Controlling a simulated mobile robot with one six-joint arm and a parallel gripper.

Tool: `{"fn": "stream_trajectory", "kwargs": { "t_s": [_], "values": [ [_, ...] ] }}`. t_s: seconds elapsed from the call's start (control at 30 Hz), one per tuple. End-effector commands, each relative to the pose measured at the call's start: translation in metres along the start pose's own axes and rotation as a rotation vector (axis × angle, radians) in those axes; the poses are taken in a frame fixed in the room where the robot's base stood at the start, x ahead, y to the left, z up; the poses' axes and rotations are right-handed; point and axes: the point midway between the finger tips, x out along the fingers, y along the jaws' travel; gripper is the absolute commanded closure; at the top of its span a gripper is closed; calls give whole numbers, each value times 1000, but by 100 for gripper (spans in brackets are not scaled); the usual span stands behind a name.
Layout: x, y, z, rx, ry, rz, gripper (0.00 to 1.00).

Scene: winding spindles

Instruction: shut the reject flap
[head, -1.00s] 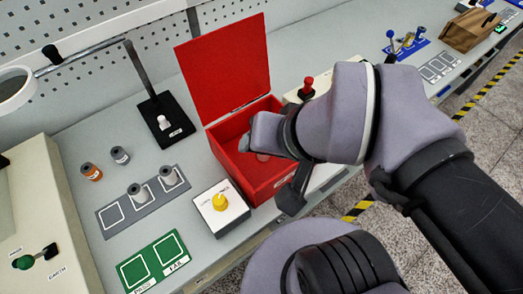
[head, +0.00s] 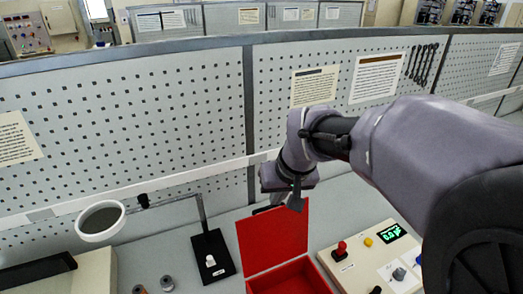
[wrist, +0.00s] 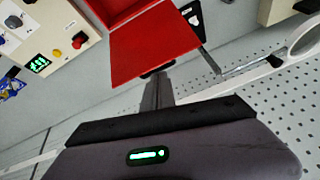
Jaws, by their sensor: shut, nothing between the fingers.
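The reject flap (head: 273,238) is the red lid of a red box (head: 302,278). It stands raised and open at the back of the box, and the box's inside shows in front of it. In the wrist view the flap (wrist: 155,48) is a flat red panel, with part of the box (wrist: 118,8) beyond it. My gripper (wrist: 154,78) is shut and empty, with its fingertips close to the flap's free edge. I cannot tell whether they touch it. In the head view my gripper (head: 266,208) is partly hidden beside the flap's upper edge.
A black stand (head: 213,256) with a magnifier arm is left of the box. A control panel with a red button (head: 340,250) and a green display is at the right. The pegboard wall (head: 130,120) rises behind the bench.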

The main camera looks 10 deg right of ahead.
Motion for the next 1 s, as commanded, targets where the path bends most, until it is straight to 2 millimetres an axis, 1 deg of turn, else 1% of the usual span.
{"fn": "stream_trajectory", "kwargs": {
  "t_s": [0.03,0.1,0.17,0.23,0.3,0.37,0.47,0.7,0.83,0.9,1.0],
  "values": [
    [-11,-4,-38,-57,-25,3,100],
    [8,-5,-68,-138,-42,7,100],
    [23,-6,-82,-188,-54,8,100],
    [37,-5,-91,-223,-60,9,100],
    [48,-5,-93,-238,-64,9,100],
    [56,-5,-92,-240,-65,9,100],
    [74,-4,-89,-239,-66,9,100],
    [127,-3,-85,-237,-67,9,100],
    [153,-3,-84,-237,-66,9,100],
    [143,0,-72,-235,-63,10,100],
    [137,4,-59,-236,-63,10,100]
  ]
}}
